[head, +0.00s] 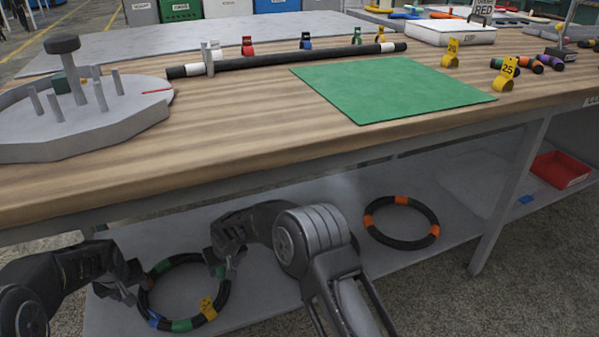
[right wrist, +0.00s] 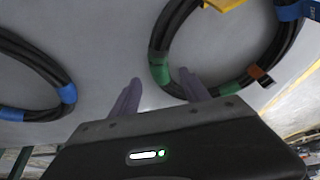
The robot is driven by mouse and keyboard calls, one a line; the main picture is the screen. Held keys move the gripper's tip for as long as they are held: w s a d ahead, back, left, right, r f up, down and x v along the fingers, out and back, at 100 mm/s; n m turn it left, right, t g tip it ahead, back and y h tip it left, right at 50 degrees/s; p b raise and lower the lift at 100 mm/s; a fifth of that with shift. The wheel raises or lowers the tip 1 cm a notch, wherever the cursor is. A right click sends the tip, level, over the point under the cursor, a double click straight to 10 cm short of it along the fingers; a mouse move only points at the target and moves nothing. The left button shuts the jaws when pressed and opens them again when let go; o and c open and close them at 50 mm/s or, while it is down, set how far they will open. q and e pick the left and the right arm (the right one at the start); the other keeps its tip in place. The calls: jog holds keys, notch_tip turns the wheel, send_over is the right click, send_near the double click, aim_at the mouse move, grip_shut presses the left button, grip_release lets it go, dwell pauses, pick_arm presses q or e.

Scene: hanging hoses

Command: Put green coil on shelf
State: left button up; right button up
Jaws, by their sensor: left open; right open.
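The green coil (head: 181,325) is a black hose ring with green bands, a blue piece and a yellow tag. It lies on the grey lower shelf (head: 265,300) under the bench. My left gripper (head: 136,282) is open at the coil's left side. My right gripper (head: 226,262) is open at its upper right side. In the right wrist view, a green band of the coil (right wrist: 160,66) shows just beyond the spread fingers (right wrist: 160,90). Contact cannot be told, and the arms hide parts of the ring.
An orange-banded coil (head: 401,200) lies on the shelf to the right. A blue-banded coil (right wrist: 66,93) shows in the right wrist view. The wooden benchtop (head: 240,115) overhangs the shelf and carries a green mat (head: 390,88) and a grey pegged stand (head: 75,125).

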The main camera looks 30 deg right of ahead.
jog(key=v, duration=0.6)
dwell(0.5)
